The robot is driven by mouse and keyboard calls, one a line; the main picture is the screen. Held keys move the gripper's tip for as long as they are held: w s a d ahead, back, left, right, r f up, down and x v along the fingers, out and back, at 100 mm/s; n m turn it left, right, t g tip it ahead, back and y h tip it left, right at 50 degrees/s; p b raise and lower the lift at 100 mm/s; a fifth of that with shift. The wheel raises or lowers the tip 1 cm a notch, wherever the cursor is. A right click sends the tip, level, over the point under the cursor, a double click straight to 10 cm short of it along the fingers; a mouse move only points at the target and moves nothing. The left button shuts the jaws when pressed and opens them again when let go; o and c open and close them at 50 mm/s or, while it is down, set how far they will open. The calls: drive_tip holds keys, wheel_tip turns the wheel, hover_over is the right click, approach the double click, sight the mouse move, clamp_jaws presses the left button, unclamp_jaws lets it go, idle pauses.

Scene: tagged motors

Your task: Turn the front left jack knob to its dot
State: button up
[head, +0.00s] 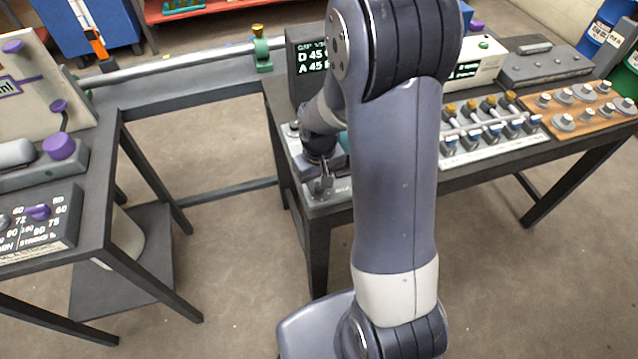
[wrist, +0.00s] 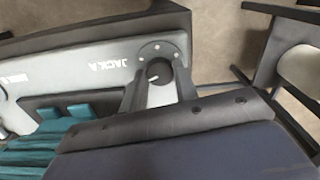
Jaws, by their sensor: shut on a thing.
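The front left jack knob (wrist: 158,72) is a small grey round knob with a white pointer line, on a pale plate beside the lettering JACK A. My gripper (wrist: 160,88) is shut on the knob, one finger on each side. In the head view my gripper (head: 325,182) is low at the front left corner of the bench, and the knob is hard to make out there. My forearm hides part of the jack panel.
Teal blocks (wrist: 50,135) lie beside the plate. Boards of knobs (head: 580,105) and switches (head: 490,130) stand to the right. Floor is open between the benches.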

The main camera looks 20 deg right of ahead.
drive_tip(key=shift+n, duration=0.7)
drive_tip(key=o, duration=1)
drive_tip(key=shift+c, duration=0.2)
drive_tip(key=shift+r, duration=0.1)
wheel_tip(320, 180, up, 11)
drive_tip(key=shift+b, duration=0.3)
drive_tip(key=shift+f, duration=0.25)
wheel_tip(320, 180, down, 11)
drive_tip(key=shift+r, duration=0.15)
